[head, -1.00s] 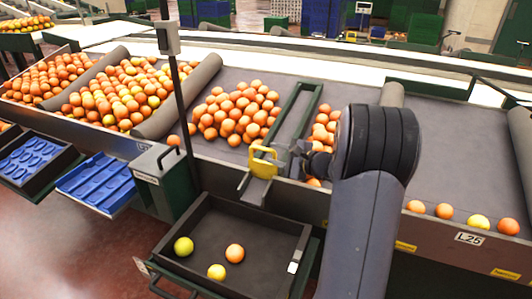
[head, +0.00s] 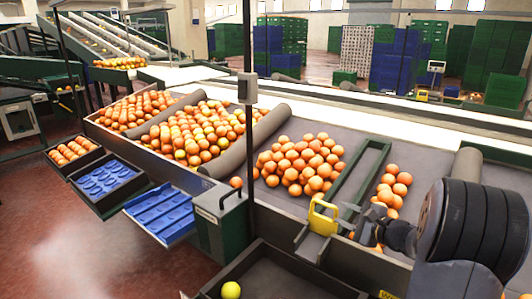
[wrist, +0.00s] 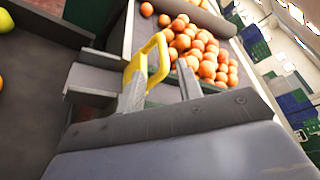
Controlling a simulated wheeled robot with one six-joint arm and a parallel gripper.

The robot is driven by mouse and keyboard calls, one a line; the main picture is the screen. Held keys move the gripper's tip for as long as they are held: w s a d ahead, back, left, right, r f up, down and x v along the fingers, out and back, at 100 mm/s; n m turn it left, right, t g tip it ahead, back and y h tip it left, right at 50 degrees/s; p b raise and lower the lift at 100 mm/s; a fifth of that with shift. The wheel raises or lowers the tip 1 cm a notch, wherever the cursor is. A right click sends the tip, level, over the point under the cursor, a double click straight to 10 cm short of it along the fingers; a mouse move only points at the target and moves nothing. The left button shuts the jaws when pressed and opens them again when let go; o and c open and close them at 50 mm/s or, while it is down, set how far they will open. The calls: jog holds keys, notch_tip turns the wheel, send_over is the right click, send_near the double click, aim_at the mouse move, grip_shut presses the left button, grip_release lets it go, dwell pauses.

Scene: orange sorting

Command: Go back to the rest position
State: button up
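My gripper (head: 352,219) is at the right in the head view, beside a yellow handle (head: 322,214) at the sorting table's front edge. In the wrist view, my gripper (wrist: 160,84) shows two grey fingers standing apart with no fruit between them. The yellow handle (wrist: 150,60) shows behind them; I cannot tell whether it touches a finger. A pile of oranges (head: 300,164) lies on the grey table beyond, and it also shows in the wrist view (wrist: 200,50). A smaller group of oranges (head: 394,186) lies close behind my gripper.
A dark bin (head: 270,275) with a yellow-green fruit (head: 231,290) is below the table edge. A dark post (head: 249,110) rises from a green box (head: 225,222). Blue trays (head: 160,213) hang at the left. A green frame (head: 362,180) crosses the table.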

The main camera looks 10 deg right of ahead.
aim_at(324, 203)
jog(key=x, duration=0.8)
jog(key=shift+w+a+p, duration=0.25)
jog(key=shift+p, duration=0.1)
jog(key=shift+d+r+p, duration=0.1)
jog(key=shift+r+p, duration=0.4)
jog(key=shift+p, duration=0.1)
jog(key=shift+s+r+p, duration=0.1)
jog(key=shift+r+p, duration=0.3)
jog(key=shift+p, duration=0.05)
